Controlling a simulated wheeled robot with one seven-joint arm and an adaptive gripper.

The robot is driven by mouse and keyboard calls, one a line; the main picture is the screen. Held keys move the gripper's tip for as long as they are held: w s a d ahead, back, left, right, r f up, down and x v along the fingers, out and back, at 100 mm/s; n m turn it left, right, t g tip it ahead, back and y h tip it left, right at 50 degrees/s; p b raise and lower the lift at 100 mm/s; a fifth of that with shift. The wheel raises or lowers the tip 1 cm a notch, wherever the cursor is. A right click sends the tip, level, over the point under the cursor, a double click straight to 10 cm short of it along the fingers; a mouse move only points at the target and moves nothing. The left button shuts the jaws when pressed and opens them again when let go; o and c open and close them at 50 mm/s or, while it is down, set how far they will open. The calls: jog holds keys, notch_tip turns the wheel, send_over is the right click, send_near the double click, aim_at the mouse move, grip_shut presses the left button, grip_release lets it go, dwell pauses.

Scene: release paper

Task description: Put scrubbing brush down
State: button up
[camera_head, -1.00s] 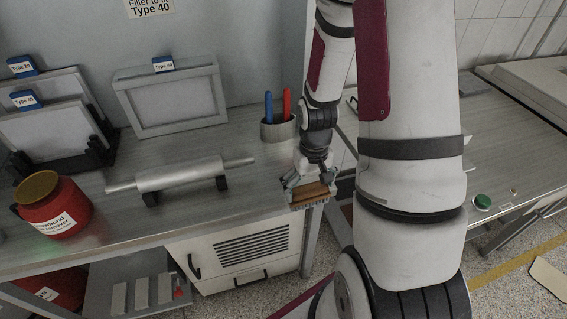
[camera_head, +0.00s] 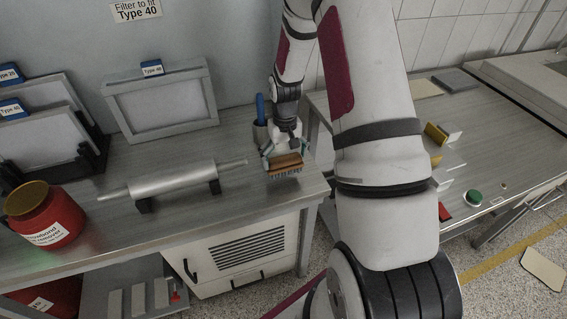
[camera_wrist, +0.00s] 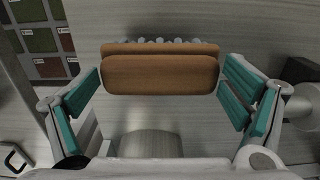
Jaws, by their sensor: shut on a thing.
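The scrubbing brush (camera_head: 286,161) has a brown wooden back and pale bristles facing down. My gripper (camera_head: 282,158) is shut on it, with the brush over the right end of the metal workbench (camera_head: 240,205). In the wrist view the brush (camera_wrist: 160,75) lies crosswise between the teal finger pads of my gripper (camera_wrist: 160,92), with a row of bristles showing along its far edge. I cannot tell whether the bristles touch the bench top.
A pen cup (camera_head: 261,135) with a blue marker stands right behind the brush. A metal roller (camera_head: 172,180) on black stands lies to the left, with a red jar (camera_head: 42,222) beyond. The front right bench top is clear. A second table (camera_head: 480,150) holds small blocks.

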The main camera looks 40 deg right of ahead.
aim_at(283, 157)
jog(key=shift+w+f+p, duration=0.2)
jog(key=shift+w+f, duration=0.05)
jog(key=shift+f, duration=0.65)
jog(key=shift+w+f+p, duration=0.2)
jog(key=shift+f, duration=0.7)
jog(key=shift+f, duration=0.1)
jog(key=o, duration=1)
jog(key=shift+o, duration=0.2)
